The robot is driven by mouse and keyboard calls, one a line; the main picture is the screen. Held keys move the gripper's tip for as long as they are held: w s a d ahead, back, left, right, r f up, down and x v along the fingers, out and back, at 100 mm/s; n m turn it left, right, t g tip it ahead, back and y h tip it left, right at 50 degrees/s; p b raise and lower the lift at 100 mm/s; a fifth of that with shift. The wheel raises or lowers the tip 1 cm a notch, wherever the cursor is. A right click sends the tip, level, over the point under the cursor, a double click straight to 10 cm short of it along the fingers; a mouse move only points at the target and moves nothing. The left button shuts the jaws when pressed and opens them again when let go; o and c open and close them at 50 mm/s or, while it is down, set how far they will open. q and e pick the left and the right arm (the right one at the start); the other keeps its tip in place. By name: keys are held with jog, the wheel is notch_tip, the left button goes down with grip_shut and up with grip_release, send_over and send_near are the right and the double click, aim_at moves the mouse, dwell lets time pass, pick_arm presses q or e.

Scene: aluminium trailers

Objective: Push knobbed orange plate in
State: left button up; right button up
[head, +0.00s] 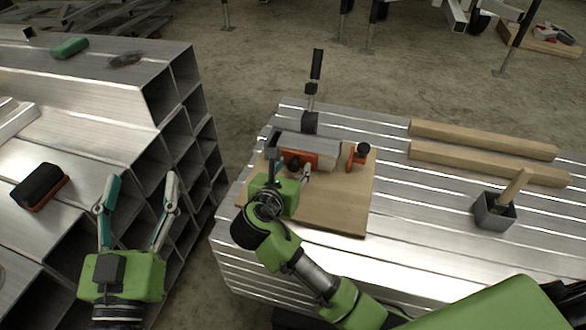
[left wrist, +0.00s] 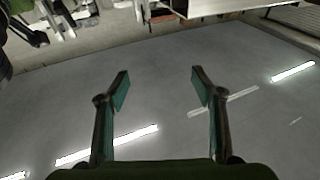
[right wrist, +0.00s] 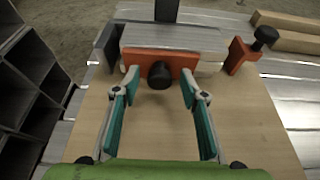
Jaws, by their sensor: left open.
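The orange plate (head: 301,155) with a black knob (right wrist: 160,75) stands upright at the near end of an aluminium profile (right wrist: 175,38) on the wooden board (head: 340,209). The right wrist view shows the plate (right wrist: 135,57) face on; any gap behind it cannot be told. My right gripper (right wrist: 160,82) is open and empty in front of the plate, with its fingertips apart on either side of the knob, close to the plate's lower edge. It partly hides the plate in the head view (head: 290,172). My left gripper (head: 141,187) is open and empty beside the stacked tubes at left.
A second orange bracket with a black knob (head: 358,155) stands right of the profile. A black-handled clamp (head: 311,118) rises behind it. A black-and-orange brush-like block (head: 39,186) rests on the left tubes.

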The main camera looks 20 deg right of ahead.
pick_arm(q)
jog(key=shift+s+r+t, duration=0.25)
jog(key=shift+r+t, duration=0.35)
jog(key=shift+r, duration=0.45)
pick_arm(e)
jog(key=shift+w+d+f, duration=0.2)
jog(key=shift+w+d, duration=0.05)
jog(key=shift+w, duration=0.1)
grip_shut()
pick_arm(q)
jog(key=shift+f, duration=0.1)
